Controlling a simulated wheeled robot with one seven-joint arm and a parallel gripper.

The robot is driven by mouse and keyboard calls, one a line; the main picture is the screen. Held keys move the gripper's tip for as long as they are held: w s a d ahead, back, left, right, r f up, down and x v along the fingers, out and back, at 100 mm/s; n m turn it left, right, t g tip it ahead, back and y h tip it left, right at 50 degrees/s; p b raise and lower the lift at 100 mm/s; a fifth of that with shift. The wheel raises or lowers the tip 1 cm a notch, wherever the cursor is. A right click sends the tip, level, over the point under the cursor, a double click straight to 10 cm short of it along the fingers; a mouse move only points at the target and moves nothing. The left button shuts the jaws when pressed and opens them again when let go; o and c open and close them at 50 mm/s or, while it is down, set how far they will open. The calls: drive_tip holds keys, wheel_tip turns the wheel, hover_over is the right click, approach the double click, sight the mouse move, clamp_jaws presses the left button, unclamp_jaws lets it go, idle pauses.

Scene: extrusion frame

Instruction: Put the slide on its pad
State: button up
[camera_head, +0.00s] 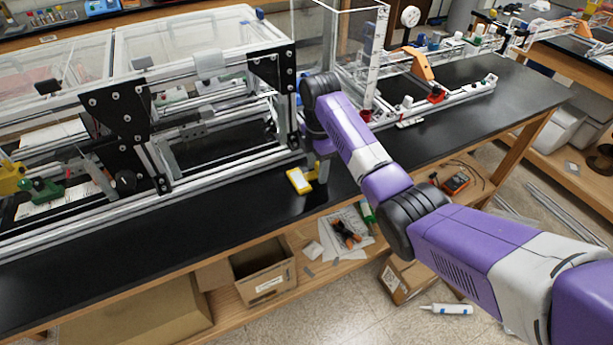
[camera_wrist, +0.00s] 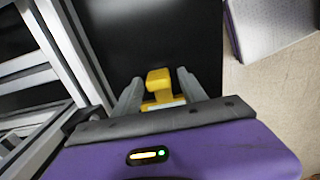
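A small yellow piece with a pale face (camera_head: 299,181) lies on the black bench top near its front edge, and I cannot tell whether it is the slide or the pad. My gripper (camera_head: 322,172) points down just to its right, partly hidden by my own wrist. In the wrist view, a yellow block (camera_wrist: 158,79) shows between the two grey fingers of my gripper (camera_wrist: 160,92). Dark gaps show on both sides of the block, so the fingers look open around it. A second separate slide or pad cannot be made out.
An aluminium extrusion frame with black plates (camera_head: 122,110) stands close on the left. A clear-walled rig with red and orange parts (camera_head: 418,65) stands at the back right. The black bench top (camera_head: 215,205) is bare along the front. A shelf below holds an open cardboard box (camera_head: 262,272).

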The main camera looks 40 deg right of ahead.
clamp_jaws()
drive_tip(key=shift+r, duration=0.15)
